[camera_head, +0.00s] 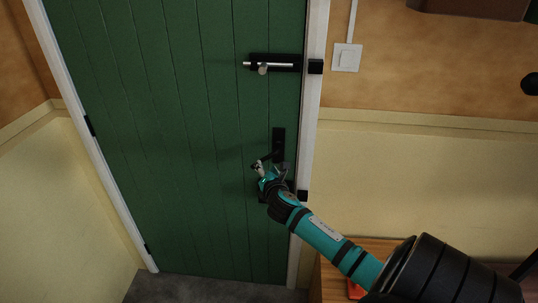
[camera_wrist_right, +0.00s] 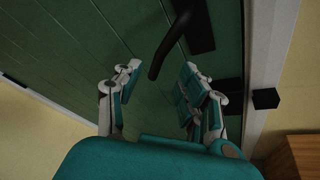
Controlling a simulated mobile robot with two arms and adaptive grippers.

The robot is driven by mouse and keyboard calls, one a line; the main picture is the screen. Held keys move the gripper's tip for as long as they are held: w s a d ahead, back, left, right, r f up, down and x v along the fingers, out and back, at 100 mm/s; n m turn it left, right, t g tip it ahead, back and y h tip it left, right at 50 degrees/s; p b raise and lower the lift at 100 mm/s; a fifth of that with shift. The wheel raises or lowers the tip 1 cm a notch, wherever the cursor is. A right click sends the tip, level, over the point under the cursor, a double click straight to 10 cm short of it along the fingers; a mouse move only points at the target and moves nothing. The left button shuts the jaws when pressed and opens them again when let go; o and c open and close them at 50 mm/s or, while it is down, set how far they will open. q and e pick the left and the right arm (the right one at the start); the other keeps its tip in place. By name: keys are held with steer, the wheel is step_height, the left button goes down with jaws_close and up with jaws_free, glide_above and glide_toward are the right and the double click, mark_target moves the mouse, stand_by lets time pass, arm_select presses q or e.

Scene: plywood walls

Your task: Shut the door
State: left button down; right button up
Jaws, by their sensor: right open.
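The green plank door (camera_head: 170,120) stands in its white frame (camera_head: 312,120), hinged on the left. It looks flush or nearly so; I cannot tell whether it is latched. A black lever handle (camera_head: 278,143) is on its right side. In the right wrist view the lever (camera_wrist_right: 160,57) reaches down toward the gap between my fingertips. My right gripper (camera_head: 270,170) is open at the lever, its fingers spread to either side (camera_wrist_right: 162,70). Contact with the lever cannot be told. My left gripper is out of view.
A bolt (camera_head: 272,65) sits higher on the door, with a black block (camera_head: 316,66) on the frame beside it. A light switch (camera_head: 347,57) is on the right wall. Wooden furniture (camera_head: 334,268) stands at lower right, near my right arm. Grey floor (camera_head: 180,288) shows below the door.

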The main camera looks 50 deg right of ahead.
steer(key=v, duration=0.4)
steer(key=shift+s+a, duration=0.2)
steer(key=shift+s, duration=0.15)
steer(key=s+a+f+m+g+y, duration=0.1)
steer(key=s+a+f+m+g, duration=0.2)
steer(key=f, duration=0.8)
steer(key=s+a+f+m+g+y, duration=0.15)
steer(key=s+f, duration=0.35)
steer(key=f, duration=0.7)
steer(key=s+a+f+m+g+y, duration=0.1)
steer(key=s+a+f+m+y, duration=0.3)
steer(key=f, duration=0.7)
steer(key=s+a+f+m+g, duration=0.2)
steer(key=s+a+f, duration=0.3)
steer(key=s, duration=0.5)
steer(key=s+a+f+m+g+y, duration=0.1)
steer(key=s+a+f+m, duration=0.3)
steer(key=s, duration=0.7)
steer(key=s+a+f+m+g+b, duration=0.1)
steer(key=s+a+f+m+g, duration=0.2)
steer(key=s+a+f, duration=0.4)
steer(key=s+f, duration=0.3)
steer(key=s, duration=0.1)
steer(key=shift+a+f+m+y, duration=0.35)
steer(key=shift+a, duration=0.05)
steer(key=shift+s, duration=0.1)
